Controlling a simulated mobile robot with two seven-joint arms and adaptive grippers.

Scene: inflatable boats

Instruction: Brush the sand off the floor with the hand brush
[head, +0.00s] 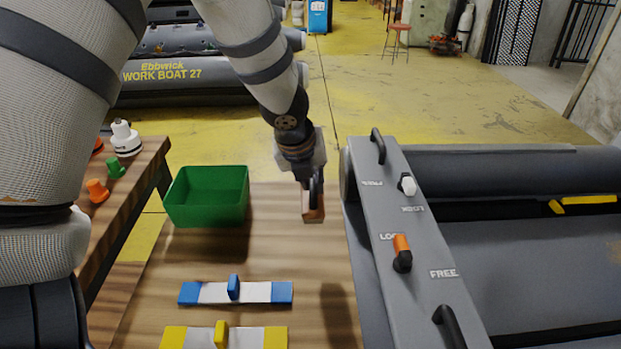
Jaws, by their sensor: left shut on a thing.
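My left gripper (314,190) reaches down over the wooden table and is shut on the hand brush (313,214), a small brown block whose upper part the fingers hide. The brush is at the table's right side, close to the grey boat; I cannot tell whether it touches the tabletop. The boat's dark grey floor (530,275) shows at the right. A faint brownish patch (615,250) lies at the right picture edge; I cannot tell whether it is sand. My right gripper is out of view.
A green bin (207,195) stands on the table (275,255), with a blue-ended bar (262,293) and a yellow-ended bar (250,338) in front. A grey panel with levers (400,215) edges the boat. A side bench (150,155) holds small fittings.

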